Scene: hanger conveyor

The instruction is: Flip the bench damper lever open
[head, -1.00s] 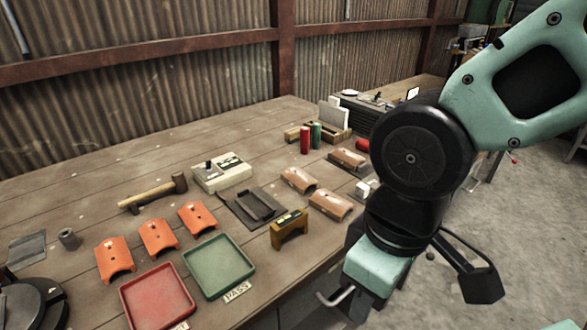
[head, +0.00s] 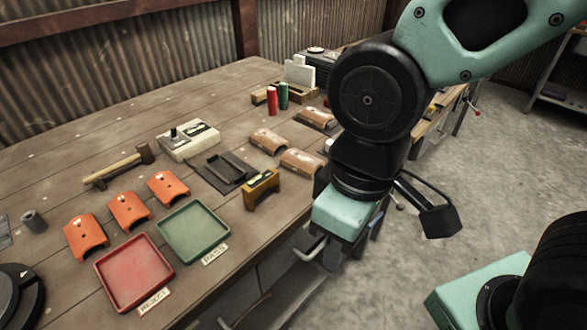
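I cannot pick out the bench damper lever with certainty. A bent pale metal handle (head: 311,251) shows at the bench's front edge, right beside my mint-green wrist link; I cannot tell what it is fixed to. A beige box (head: 188,141) with a short dark upright knob stands on the workbench (head: 60,185). A small red knob shows at the far right end of the bench. My arm comes in from the upper right and its wrist hangs over the front edge.
A red tray (head: 134,273) and a green tray (head: 193,231) lie near the front edge. Orange curved parts (head: 129,210), a mallet (head: 119,167), brown curved parts (head: 268,141) and a yellow-brown gauge block (head: 261,187) lie around them. Open concrete floor (head: 505,170) is at right.

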